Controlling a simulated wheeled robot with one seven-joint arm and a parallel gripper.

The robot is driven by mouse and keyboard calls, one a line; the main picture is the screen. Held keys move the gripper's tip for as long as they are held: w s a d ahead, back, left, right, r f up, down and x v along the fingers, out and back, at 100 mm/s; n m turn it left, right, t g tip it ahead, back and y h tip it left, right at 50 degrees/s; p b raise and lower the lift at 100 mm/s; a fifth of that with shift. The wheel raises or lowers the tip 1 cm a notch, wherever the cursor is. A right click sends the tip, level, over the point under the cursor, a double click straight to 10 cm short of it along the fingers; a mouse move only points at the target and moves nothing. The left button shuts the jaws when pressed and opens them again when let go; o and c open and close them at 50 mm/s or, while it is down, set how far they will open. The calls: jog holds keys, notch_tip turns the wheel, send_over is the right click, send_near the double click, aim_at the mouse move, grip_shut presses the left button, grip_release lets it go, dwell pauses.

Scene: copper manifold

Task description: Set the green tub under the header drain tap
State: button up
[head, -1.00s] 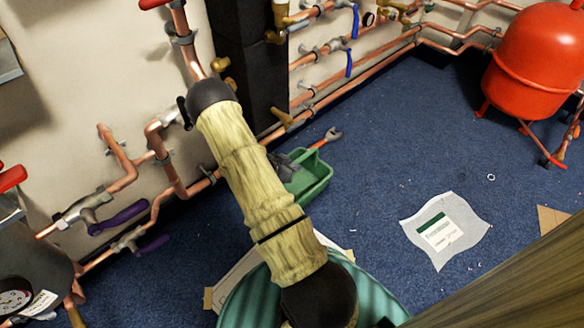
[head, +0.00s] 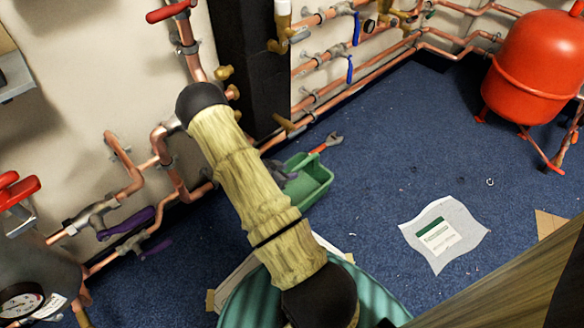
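A green tub (head: 318,178) stands on the blue carpet near the wall pipes, just right of my arm. My arm hides its left part. A wrench (head: 327,143) with a red handle sticks up over its far rim, and something grey (head: 283,171) shows at its left side, too unclear to name. A brass tap (head: 285,123) sits low by the dark column, above and left of the tub. Other brass fittings (head: 223,72) sit higher; I cannot tell which is the header drain tap. My arm's pale links rise to a black joint, and my gripper does not show.
Copper pipes (head: 310,115) run along the wall, with purple-handled valves (head: 125,222) at left. A red vessel (head: 533,65) on legs stands at far right. A white sheet (head: 445,232) lies on the floor.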

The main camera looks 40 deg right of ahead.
jog(key=p+v, duration=0.3)
jog(key=v, duration=0.4)
jog(key=shift+a+r+p, duration=0.1)
jog(key=shift+r+p, duration=0.2)
jog(key=shift+p, duration=0.05)
jog(key=shift+s+a+r, duration=0.1)
jog(key=shift+a, duration=0.25)
